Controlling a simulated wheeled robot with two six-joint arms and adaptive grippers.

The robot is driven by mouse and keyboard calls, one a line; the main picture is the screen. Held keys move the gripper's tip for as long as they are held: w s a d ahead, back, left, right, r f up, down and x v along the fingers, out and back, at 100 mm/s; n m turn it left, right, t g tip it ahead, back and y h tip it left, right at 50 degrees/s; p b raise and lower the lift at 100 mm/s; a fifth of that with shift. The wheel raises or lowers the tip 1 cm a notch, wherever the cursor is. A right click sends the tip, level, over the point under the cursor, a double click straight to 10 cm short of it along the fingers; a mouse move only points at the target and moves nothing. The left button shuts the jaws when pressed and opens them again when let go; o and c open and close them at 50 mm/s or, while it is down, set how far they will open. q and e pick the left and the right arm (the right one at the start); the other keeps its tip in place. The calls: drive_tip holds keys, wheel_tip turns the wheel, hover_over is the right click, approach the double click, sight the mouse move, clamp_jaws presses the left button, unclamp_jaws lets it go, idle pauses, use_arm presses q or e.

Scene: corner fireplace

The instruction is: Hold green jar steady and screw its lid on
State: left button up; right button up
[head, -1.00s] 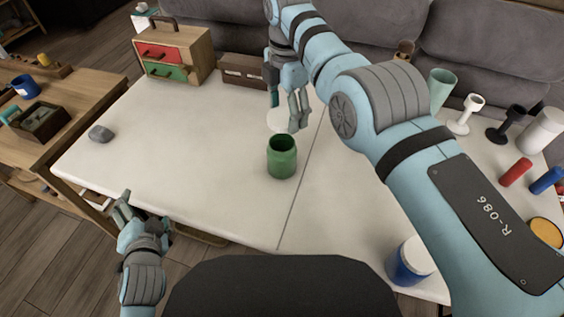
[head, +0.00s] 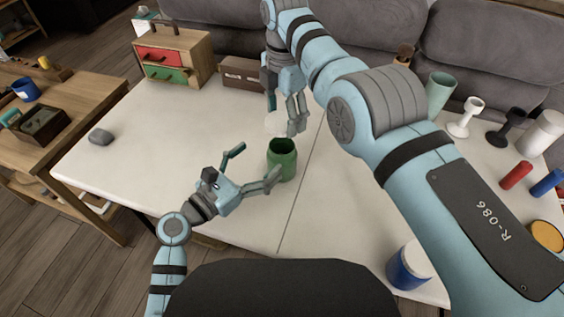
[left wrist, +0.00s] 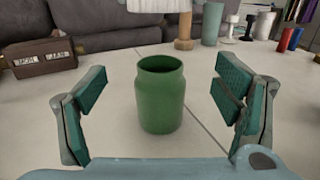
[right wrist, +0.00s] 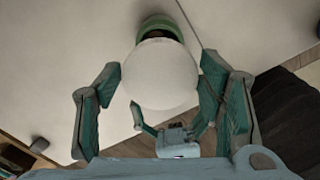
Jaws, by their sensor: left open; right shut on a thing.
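The green jar (head: 282,160) stands upright and uncapped on the white table in the head view. It also shows between my left fingers in the left wrist view (left wrist: 160,100). My left gripper (head: 259,165) is open, with its fingers spread toward the jar and a gap on each side. My right gripper (head: 286,120) is shut on the round white lid (right wrist: 160,75) and holds it above the table, just behind the jar in the head view. In the right wrist view the lid hides most of the jar (right wrist: 160,24).
A drawer box (head: 172,55) and a brown box (head: 243,73) stand at the back left. A grey stone (head: 100,137) lies at the left. Cups and red and blue cylinders line the right side. A blue-and-white jar (head: 408,265) stands at the front right.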

sight(282, 160)
use_arm(q)
wheel_tip(282, 160, down, 7)
drive_tip(key=shift+f, duration=0.2)
drive_tip(key=x, duration=0.6)
drive_tip(key=shift+w+d+f, duration=0.2)
drive_tip(key=shift+w+f, duration=0.1)
drive_tip(key=shift+f, duration=0.05)
use_arm(e)
drive_tip(key=shift+w, duration=0.1)
use_arm(q)
drive_tip(key=shift+w+d, duration=0.3)
drive_tip(key=c, duration=1.8)
use_arm(e)
drive_tip(key=shift+f, duration=2.5)
drive_tip(key=shift+f, duration=0.9)
